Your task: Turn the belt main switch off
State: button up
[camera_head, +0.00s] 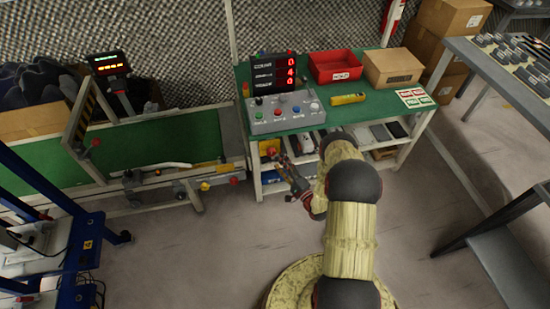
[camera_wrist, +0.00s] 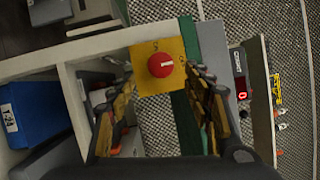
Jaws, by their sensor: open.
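The belt main switch is a round red knob (camera_wrist: 160,64) on a square yellow plate (camera_wrist: 144,84), seen in the wrist view. A short white line shows on the knob's right half, and small dark marks show at the plate's top and right; I cannot read them surely. The yellow plate also shows in the head view (camera_head: 267,146), on the left end of the green bench's frame. My gripper (camera_wrist: 165,100) is open, its fingers on either side of the knob in the picture. The knob appears ahead of the fingers, and I see no contact. In the head view my gripper (camera_head: 283,172) is small and dark.
A control box (camera_head: 285,112) with buttons, a red bin (camera_head: 335,67) and a cardboard box (camera_head: 392,68) stand on the green bench (camera_head: 365,115). The green conveyor belt (camera_head: 165,143) is at left. Open floor lies in front.

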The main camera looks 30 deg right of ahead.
jog(key=s, duration=0.5)
jog(key=shift+s+d+f, duration=0.3)
jog(key=shift+s+f, duration=0.05)
jog(key=shift+s, duration=0.05)
